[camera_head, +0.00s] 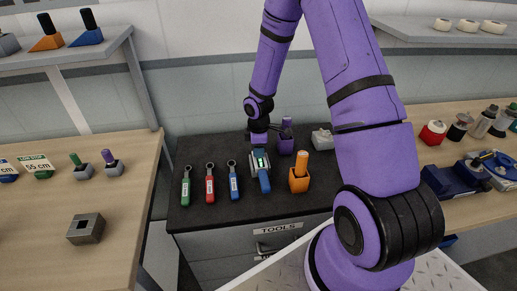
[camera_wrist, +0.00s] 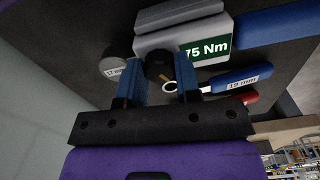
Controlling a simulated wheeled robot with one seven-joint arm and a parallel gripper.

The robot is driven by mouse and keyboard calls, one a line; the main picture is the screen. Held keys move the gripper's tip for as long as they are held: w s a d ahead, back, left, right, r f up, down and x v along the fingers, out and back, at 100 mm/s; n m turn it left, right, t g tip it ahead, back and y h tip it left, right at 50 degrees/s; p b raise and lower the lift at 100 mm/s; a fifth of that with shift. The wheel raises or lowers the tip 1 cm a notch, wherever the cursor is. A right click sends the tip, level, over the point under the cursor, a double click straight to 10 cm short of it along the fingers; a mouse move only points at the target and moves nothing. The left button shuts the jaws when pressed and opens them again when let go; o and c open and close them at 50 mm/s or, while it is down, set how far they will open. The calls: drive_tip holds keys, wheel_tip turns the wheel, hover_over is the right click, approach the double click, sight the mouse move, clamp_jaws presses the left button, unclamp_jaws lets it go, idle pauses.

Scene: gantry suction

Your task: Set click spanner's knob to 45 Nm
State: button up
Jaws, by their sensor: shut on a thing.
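The click spanner lies on the dark tools top in the head view, with a grey body and a blue handle (camera_head: 264,184). In the wrist view its green display (camera_wrist: 207,50) reads 75 Nm. Its black knob (camera_wrist: 159,66) sticks out from the grey body and has a pale pointer mark. My gripper (camera_wrist: 161,84) has its two blue fingers on either side of the knob and is shut on it. In the head view my gripper (camera_head: 259,139) is at the far end of the spanner, and the knob is hidden there.
Green (camera_head: 186,186), red (camera_head: 210,183) and blue (camera_head: 233,181) spanners lie left of the click spanner. An orange block with an upright handle (camera_head: 299,179) stands close on its right, and a purple one (camera_head: 286,141) stands behind. Wooden benches flank the tools top.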

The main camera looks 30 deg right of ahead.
drive_tip(key=m, duration=0.5)
drive_tip(key=shift+m, duration=0.3)
drive_tip(key=m, duration=1.1)
drive_tip(key=shift+m, duration=0.4)
drive_tip(key=m, duration=0.5)
drive_tip(key=shift+m, duration=0.4)
drive_tip(key=o, duration=0.9)
drive_tip(key=shift+o, duration=0.2)
